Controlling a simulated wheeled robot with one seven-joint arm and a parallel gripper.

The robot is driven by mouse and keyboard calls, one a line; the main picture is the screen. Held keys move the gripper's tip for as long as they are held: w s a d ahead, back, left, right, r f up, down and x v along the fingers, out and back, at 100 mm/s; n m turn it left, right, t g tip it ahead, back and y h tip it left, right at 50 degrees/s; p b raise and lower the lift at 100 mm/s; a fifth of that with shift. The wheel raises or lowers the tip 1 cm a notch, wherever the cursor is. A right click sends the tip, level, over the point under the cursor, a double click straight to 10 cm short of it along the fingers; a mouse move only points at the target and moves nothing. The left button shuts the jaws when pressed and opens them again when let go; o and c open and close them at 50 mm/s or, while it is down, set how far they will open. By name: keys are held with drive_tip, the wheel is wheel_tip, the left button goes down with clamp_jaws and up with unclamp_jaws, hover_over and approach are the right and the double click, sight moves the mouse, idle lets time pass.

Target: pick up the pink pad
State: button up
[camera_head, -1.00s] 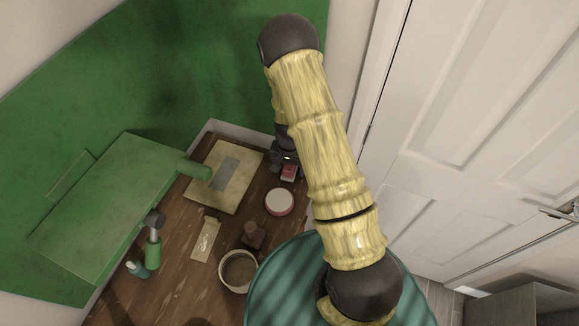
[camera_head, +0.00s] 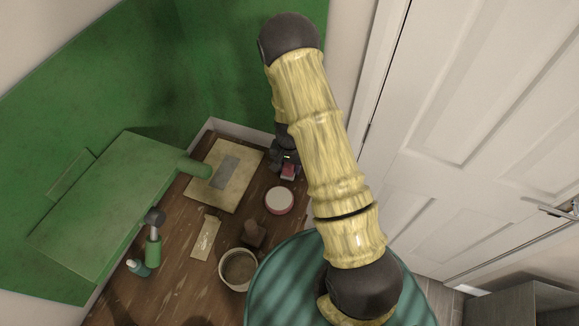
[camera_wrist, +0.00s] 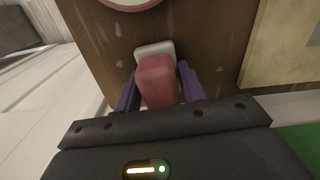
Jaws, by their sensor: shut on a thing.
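The pink pad (camera_wrist: 157,82) is a small rounded block with a pale grey-white part (camera_wrist: 154,49) at its far end. It sits between the two dark purple fingers of my gripper (camera_wrist: 159,88), which are shut on its sides. In the head view the pad (camera_head: 289,172) shows as a small pink spot just below my dark gripper (camera_head: 284,159), partly hidden by it. I cannot tell whether the pad is clear of the wooden surface.
A round white-topped tin (camera_head: 279,200) lies near the pad. A tan board (camera_head: 239,187) with a grey plate is to the left. A bowl (camera_head: 225,272), a brown object (camera_head: 254,233) and a green-handled tool (camera_head: 153,250) stand nearer. A white door (camera_head: 480,150) is right.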

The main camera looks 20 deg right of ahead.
wheel_tip(320, 180, up, 10)
drive_tip(key=shift+b, duration=1.05)
drive_tip(key=o, duration=0.3)
drive_tip(key=shift+c, duration=0.9)
idle(0.5)
